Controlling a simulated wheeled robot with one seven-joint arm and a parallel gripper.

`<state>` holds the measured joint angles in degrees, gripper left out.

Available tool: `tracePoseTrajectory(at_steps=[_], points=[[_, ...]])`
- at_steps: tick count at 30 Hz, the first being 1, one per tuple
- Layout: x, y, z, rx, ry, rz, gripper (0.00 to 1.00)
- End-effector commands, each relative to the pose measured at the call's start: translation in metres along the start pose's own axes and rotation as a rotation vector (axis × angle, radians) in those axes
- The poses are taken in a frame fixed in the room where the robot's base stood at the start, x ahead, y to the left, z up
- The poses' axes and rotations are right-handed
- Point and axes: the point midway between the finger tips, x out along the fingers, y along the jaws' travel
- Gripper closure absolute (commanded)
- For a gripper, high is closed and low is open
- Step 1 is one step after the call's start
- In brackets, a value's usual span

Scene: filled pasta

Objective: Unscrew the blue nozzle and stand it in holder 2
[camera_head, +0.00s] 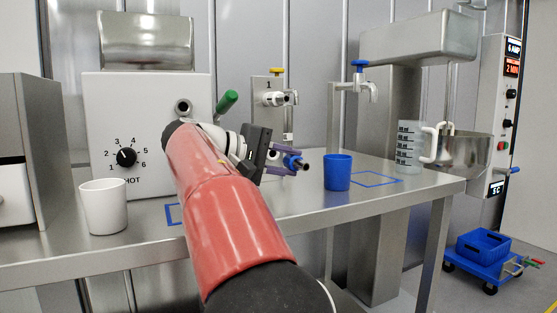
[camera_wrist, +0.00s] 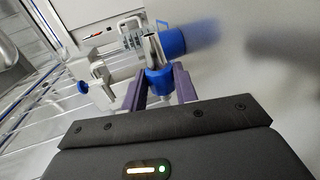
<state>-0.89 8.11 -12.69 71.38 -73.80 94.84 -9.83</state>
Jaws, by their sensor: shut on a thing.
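The blue nozzle (camera_head: 292,162) is held between the purple fingers of my gripper (camera_head: 289,161), above the table. Its narrow metallic tip points right in the head view. In the wrist view the blue nozzle (camera_wrist: 158,82) sits between the two fingers of my gripper (camera_wrist: 160,86), with its tip pointing up in the picture. It appears clear of any mount. A panel marked 1 (camera_head: 262,97) stands behind my gripper. I cannot make out a holder marked 2; my arm hides part of the table and machine front.
A blue cup (camera_head: 338,172) stands right of my gripper, near a blue outlined square (camera_head: 377,179). A measuring jug (camera_head: 409,146) and mixer bowl (camera_head: 466,149) are farther right. A white cup (camera_head: 104,206) stands left, before the white dial machine (camera_head: 146,125). The front table strip is mostly clear.

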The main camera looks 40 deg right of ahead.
Motion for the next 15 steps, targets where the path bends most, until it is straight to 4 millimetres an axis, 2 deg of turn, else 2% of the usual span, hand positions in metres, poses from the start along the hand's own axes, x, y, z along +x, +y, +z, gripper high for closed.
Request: tracePoseTrajectory(at_steps=[9, 15], points=[[-0.001, 0.002, 0.001, 0.001, -0.001, 0.001, 0.98], [-0.002, 0.003, -0.014, -0.001, -0.002, 0.001, 0.98]])
